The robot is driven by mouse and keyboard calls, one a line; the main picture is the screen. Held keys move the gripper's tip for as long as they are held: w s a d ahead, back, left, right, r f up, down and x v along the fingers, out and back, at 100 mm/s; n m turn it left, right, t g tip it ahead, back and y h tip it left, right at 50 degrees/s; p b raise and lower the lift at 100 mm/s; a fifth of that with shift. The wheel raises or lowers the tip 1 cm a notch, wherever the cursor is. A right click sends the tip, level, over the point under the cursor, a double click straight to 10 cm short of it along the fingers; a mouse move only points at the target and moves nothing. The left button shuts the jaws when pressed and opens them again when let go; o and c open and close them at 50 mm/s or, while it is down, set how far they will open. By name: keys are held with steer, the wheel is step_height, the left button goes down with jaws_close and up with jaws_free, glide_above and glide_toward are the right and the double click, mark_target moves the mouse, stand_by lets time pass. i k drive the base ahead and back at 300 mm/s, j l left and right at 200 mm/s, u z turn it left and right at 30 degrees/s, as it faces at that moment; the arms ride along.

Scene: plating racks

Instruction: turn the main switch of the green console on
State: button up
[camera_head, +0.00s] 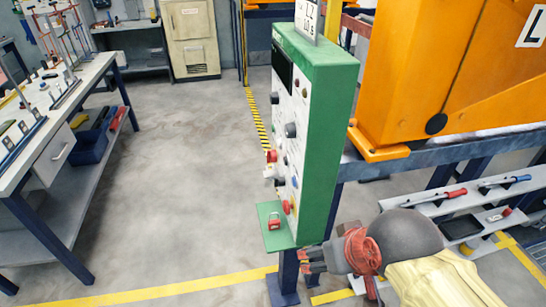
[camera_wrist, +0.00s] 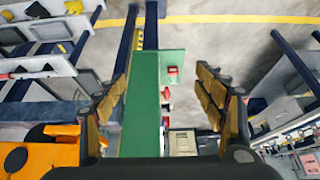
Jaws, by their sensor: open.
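The green console (camera_head: 328,140) stands upright on a blue post, its white control face turned left and seen at a steep slant. That face carries a dark display, a black knob (camera_head: 290,130), a red knob (camera_head: 271,155) and a lower red knob (camera_head: 288,207). I cannot tell which is the main switch or its setting. A red padlock (camera_head: 274,221) sits on the console's small green shelf (camera_head: 272,240). My gripper (camera_head: 312,262) is beside the console's lower end, apart from the controls. In the wrist view my open gripper (camera_wrist: 162,92) has the console's green side (camera_wrist: 140,115) between its fingers.
An orange machine (camera_head: 435,75) stands right of the console, above a tool shelf (camera_head: 470,200). A workbench (camera_head: 60,110) with racks is at left. A beige cabinet (camera_head: 190,38) stands at the back. The floor left of the console is clear.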

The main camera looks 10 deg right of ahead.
mark_target(271, 155)
steer(key=i+j+u, duration=0.15)
steer(key=j, duration=0.25)
steer(key=i+j+u, duration=0.15)
steer(key=j, duration=0.25)
steer(key=i+j+u, duration=0.15)
steer(key=i+j, duration=0.1)
steer(key=j, duration=0.1)
